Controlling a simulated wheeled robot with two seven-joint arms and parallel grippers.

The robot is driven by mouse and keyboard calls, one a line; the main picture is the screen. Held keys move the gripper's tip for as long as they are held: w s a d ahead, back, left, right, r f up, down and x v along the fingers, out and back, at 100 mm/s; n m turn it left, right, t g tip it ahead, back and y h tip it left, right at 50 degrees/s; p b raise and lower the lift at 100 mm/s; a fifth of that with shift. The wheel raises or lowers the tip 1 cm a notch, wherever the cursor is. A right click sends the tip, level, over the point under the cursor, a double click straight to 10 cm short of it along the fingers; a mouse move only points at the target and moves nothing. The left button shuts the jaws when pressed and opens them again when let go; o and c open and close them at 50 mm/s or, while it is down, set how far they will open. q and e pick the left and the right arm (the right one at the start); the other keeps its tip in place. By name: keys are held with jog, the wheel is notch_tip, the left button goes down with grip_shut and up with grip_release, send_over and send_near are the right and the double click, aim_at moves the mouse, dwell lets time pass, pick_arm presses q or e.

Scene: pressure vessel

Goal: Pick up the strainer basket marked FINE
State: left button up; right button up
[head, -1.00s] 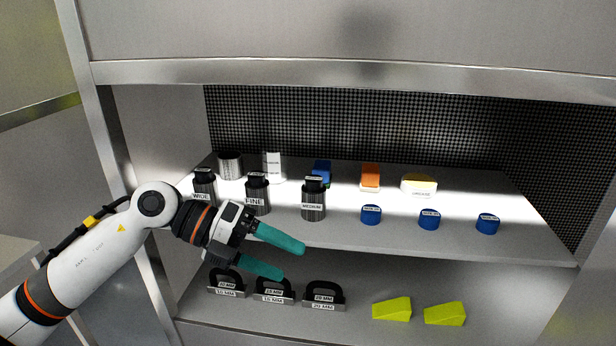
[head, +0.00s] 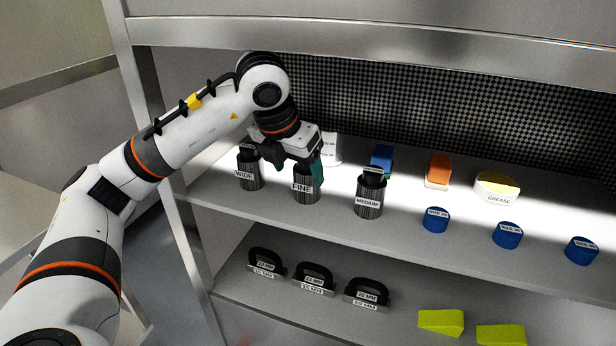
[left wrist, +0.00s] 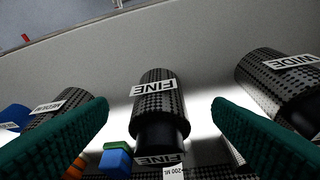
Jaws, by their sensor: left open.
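The strainer basket marked FINE (head: 306,192) stands upright on the upper shelf, a dark perforated cylinder with a black top and a white label. In the left wrist view the FINE basket (left wrist: 158,100) is in the middle, between my two teal fingers. My left gripper (head: 302,174) is open at the basket's upper part, a finger on each side. In the wrist view the gripper (left wrist: 160,104) shows a gap between each finger and the basket. In the head view, the gripper hides part of the basket's top. My right gripper is not in view.
The WIDE basket (head: 250,173) stands close on the left, the MEDIUM basket (head: 370,195) on the right. Blue caps (head: 436,220), an orange block (head: 438,170) and a grease tub (head: 497,188) stand further right. Black-handled pieces (head: 314,280) and yellow-green wedges (head: 441,322) are on the lower shelf.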

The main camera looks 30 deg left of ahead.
aim_at(308, 174)
pick_arm(q)
jog(key=shift+w, duration=1.05)
jog(key=x, duration=0.4)
jog(key=shift+w+f+b, duration=0.3)
jog(key=shift+f, duration=0.15)
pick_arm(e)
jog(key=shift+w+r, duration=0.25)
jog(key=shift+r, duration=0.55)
pick_arm(q)
jog(key=shift+c, duration=0.5)
jog(key=c, duration=0.9)
jog(key=shift+c, duration=0.7)
jog(key=shift+r, duration=0.15)
